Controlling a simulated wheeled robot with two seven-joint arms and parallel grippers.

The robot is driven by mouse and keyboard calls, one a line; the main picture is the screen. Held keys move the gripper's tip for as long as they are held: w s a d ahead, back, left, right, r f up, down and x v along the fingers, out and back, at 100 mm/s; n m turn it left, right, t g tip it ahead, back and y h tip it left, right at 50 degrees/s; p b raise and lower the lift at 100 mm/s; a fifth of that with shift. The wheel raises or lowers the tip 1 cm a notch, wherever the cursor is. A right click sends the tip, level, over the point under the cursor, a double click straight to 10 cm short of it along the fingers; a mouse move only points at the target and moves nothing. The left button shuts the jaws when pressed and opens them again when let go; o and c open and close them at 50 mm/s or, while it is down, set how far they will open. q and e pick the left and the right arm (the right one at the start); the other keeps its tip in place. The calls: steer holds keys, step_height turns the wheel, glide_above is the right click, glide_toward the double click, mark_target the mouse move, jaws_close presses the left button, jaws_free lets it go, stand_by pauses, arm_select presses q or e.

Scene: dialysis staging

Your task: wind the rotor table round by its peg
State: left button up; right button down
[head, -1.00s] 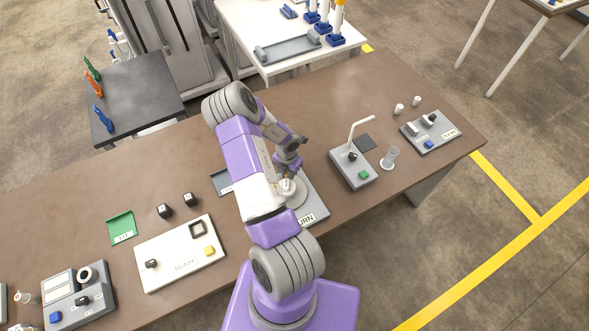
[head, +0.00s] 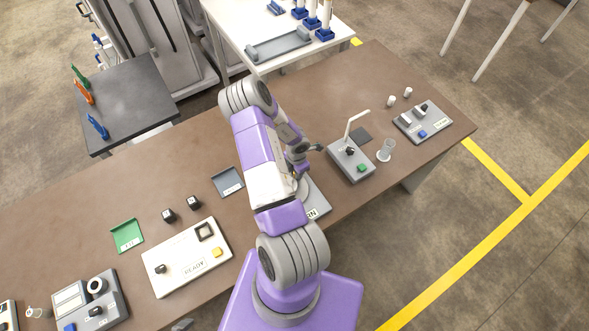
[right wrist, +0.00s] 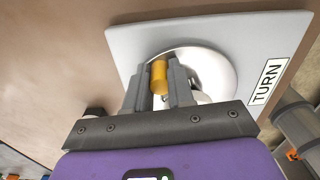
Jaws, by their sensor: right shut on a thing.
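The rotor table is a shiny round disc (right wrist: 218,72) on a light grey square base (right wrist: 125,45) labelled TURN. In the head view the base (head: 321,204) shows partly, with my right arm covering much of it. The yellow peg (right wrist: 159,77) stands off the disc, left of its middle in the right wrist view. My right gripper (right wrist: 161,88) is shut on the peg, with one finger on each side of it. In the head view the right gripper (head: 301,166) is over the disc, and the peg is hidden. My left gripper is not in view.
Right of the rotor table stands a grey box (head: 350,160) with a bent white post and green button. A blue-grey tray (head: 228,182) lies to its left. A white READY panel (head: 186,258) and green tray (head: 127,235) are further left. Bare brown tabletop lies behind.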

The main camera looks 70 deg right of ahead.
steer(key=shift+s+a+m+p, duration=0.25)
steer(key=shift+s+m+p, duration=0.45)
steer(key=shift+m, duration=0.4)
steer(key=c, duration=1)
jaws_free()
